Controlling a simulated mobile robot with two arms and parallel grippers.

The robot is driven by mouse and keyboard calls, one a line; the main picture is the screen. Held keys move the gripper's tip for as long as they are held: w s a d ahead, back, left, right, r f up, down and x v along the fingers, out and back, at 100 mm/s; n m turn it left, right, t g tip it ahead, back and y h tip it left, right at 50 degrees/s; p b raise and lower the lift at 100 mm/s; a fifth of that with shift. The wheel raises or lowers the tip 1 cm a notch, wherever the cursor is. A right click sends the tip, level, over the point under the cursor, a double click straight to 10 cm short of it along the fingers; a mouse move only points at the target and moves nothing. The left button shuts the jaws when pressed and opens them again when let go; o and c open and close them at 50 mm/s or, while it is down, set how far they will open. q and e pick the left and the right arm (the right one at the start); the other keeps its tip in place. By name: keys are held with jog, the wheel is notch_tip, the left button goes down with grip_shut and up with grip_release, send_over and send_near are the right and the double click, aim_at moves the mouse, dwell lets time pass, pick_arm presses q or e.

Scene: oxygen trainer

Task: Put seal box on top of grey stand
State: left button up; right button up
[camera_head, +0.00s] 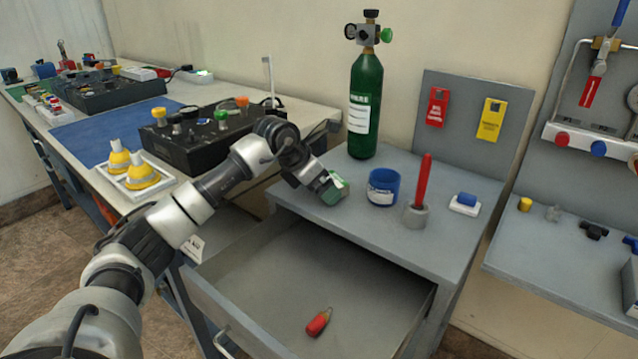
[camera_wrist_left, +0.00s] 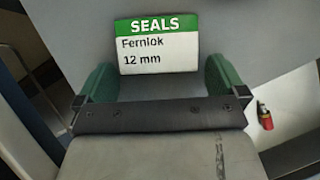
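The seal box (camera_wrist_left: 157,46) has a green and white label reading "SEALS Fernlok 12 mm" in the left wrist view. In the head view my left gripper (camera_head: 332,188) is at the left front part of the grey stand's top (camera_head: 350,222), and largely hides the box. In the wrist view its green fingers (camera_wrist_left: 160,75) are apart on either side of the box, with a narrow gap seen at the right finger. Whether the box's underside touches the stand top cannot be told. My right gripper is not in view.
The stand's drawer (camera_head: 310,290) is pulled open, with a red item (camera_head: 318,322) inside. A green cylinder (camera_head: 364,105), a blue cup (camera_head: 383,187) and a red rod in a grey holder (camera_head: 415,216) stand on top. A workbench (camera_head: 130,200) is at left.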

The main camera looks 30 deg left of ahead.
pick_arm(q)
jog(key=shift+r, duration=0.1)
jog(key=p+v, duration=0.1)
jog(key=v, duration=1.1)
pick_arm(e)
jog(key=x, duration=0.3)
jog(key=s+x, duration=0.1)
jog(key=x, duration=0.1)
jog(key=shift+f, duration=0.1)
